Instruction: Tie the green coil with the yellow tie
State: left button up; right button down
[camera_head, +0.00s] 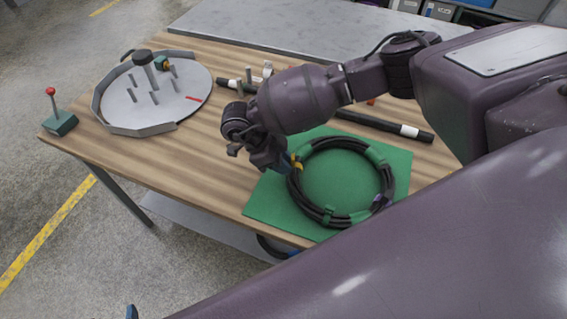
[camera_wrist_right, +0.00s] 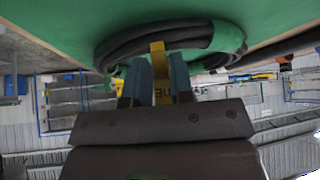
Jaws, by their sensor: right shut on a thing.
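The coil (camera_head: 384,172) is a ring of black hose with several green bands, lying flat on a green mat (camera_head: 262,205). In the wrist view the coil (camera_wrist_right: 120,45) is close beyond my fingertips, with a green band (camera_wrist_right: 228,38) to the right. My right gripper (camera_head: 287,162) is at the coil's left side. Its blue fingers (camera_wrist_right: 158,78) are shut on the yellow tie (camera_wrist_right: 158,62), whose end meets the hose. The yellow tie also shows in the head view (camera_head: 297,163). Whether it goes round the hose is hidden. My left gripper is not clearly in view.
A round grey plate (camera_head: 180,90) with pegs stands at the table's back left. A box with a red knob (camera_head: 58,117) is at the left corner. A black rod with white bands (camera_head: 385,124) lies behind the mat. Bare wood (camera_head: 185,155) is free left of the mat.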

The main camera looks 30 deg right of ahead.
jog(key=shift+r+p, duration=0.9)
jog(key=shift+r, duration=0.8)
jog(key=c, duration=1.7)
grip_release()
grip_shut()
jog(key=shift+w, duration=0.1)
